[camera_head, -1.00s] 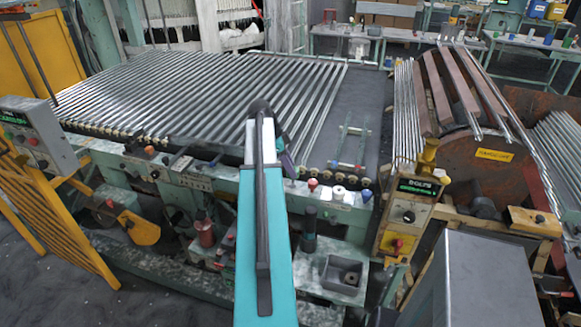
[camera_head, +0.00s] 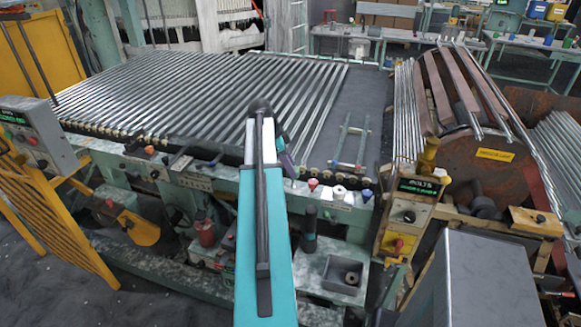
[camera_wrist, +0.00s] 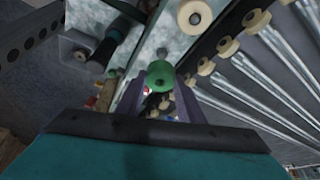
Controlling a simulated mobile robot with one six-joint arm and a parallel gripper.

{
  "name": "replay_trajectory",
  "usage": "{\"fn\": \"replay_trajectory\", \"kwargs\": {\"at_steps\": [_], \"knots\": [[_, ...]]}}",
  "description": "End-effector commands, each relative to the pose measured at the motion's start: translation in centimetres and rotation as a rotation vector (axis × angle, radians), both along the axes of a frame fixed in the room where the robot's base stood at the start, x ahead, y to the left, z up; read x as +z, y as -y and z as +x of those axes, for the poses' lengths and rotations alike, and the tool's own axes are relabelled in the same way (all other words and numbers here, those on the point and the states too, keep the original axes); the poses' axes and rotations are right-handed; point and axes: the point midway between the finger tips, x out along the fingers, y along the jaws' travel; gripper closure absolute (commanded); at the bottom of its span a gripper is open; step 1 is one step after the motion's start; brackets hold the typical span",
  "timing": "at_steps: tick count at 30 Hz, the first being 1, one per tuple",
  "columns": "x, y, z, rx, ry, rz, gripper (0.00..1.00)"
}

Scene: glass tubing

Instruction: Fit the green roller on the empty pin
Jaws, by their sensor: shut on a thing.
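My gripper (camera_wrist: 155,95) is shut on the green roller (camera_wrist: 160,75), which sits between its two purple fingers in the wrist view. In the head view my own arm hides most of the gripper and I cannot see the green roller there. A row of cream rollers (camera_wrist: 228,46) runs along the ends of the metal tubes on the right of the wrist view. I cannot pick out the empty pin; the space under the held roller is partly covered.
A larger cream roller (camera_wrist: 194,16) stands on the pale rail beyond the gripper. The bed of glass tubes (camera_head: 200,95) fills the middle. A small grey box (camera_head: 342,274) sits below the rail, and a control box (camera_head: 408,210) stands to the right.

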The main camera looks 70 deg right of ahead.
Motion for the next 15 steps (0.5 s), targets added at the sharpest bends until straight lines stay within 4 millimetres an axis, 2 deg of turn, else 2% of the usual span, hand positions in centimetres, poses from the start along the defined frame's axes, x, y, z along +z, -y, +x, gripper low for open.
{"fn": "replay_trajectory", "kwargs": {"at_steps": [15], "knots": [[-0.49,0.00,-0.02,0.000,0.000,0.000,0.88]]}}
